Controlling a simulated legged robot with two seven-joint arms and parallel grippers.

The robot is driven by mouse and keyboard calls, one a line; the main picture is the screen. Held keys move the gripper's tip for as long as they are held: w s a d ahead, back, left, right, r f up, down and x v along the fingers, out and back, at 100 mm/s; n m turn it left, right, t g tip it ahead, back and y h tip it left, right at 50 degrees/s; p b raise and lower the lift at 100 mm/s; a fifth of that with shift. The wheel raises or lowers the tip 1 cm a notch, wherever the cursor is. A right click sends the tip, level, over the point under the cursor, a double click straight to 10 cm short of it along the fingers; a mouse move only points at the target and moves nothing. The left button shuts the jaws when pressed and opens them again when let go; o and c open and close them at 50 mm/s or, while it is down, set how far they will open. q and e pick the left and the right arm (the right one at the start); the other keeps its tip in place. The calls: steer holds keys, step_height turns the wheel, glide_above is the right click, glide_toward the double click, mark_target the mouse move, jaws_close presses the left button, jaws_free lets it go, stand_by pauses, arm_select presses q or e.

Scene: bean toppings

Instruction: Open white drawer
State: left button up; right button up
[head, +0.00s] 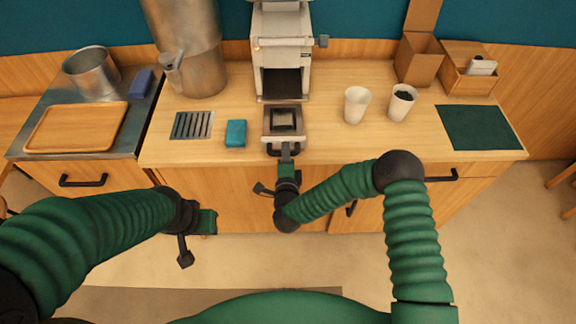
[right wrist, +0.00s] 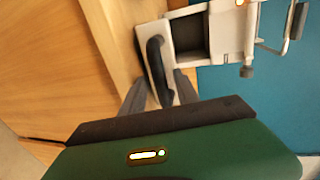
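The white drawer (head: 270,136) sits low at the front of the white machine (head: 283,22) and juts out toward me, its dark inside showing from above. Its black handle (head: 272,151) faces me and also shows in the right wrist view (right wrist: 154,60). My right gripper (head: 286,160) is at the handle. In the right wrist view its two fingers (right wrist: 160,88) stand apart, with the lower end of the handle between them; I cannot tell whether they touch it. My left gripper (head: 197,240) is low at the left, in front of the cabinets and away from the drawer; its fingers are unclear.
A teal block (head: 236,133) and a grate (head: 192,125) lie left of the drawer. Two white cups, one empty (head: 356,105) and one with dark contents (head: 402,102), stand to the right. A dark green mat (head: 478,128) lies farther right. The counter in front of the cups is clear.

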steer(key=b+v, duration=0.1)
steer(key=v, duration=1.5)
steer(key=shift+d, duration=0.2)
